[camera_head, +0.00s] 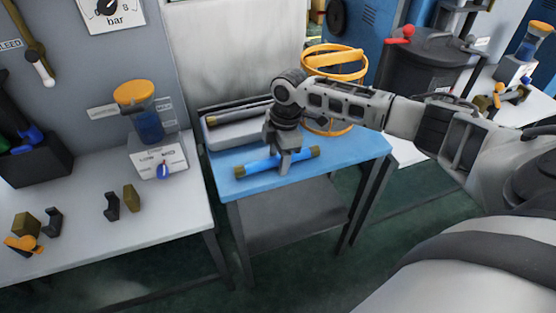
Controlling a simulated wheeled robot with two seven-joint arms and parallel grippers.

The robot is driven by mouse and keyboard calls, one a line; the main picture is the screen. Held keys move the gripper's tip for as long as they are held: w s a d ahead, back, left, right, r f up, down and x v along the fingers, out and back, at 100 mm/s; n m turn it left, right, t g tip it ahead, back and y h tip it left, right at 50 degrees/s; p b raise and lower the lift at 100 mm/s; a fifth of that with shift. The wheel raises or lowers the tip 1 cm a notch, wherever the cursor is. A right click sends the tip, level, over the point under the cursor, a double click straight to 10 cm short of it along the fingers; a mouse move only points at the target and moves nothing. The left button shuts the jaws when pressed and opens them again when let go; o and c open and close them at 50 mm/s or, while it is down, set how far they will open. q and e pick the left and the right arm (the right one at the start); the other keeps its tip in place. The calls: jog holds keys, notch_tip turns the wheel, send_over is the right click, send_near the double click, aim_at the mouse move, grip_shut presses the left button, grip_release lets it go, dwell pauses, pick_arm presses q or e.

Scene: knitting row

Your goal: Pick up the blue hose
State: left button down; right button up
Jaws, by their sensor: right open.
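The blue hose (256,167) lies on the blue top of a small table in the camera_head view. It has brass-coloured ends. My right gripper (284,167) points down at the hose, right of its middle. The gripper is open, with its fingers at the hose; I cannot tell whether they touch it. The gripper hides a short part of the hose. My left gripper is not in view.
The small blue table (353,152) also holds a grey tray (230,136) behind the hose and an orange ring frame (336,75). A white bench (90,230) with small parts stands left. A dark drum (425,68) stands behind right.

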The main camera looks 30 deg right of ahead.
jog(key=c, duration=1.1)
jog(key=shift+c, duration=0.2)
jog(key=shift+r, duration=0.2)
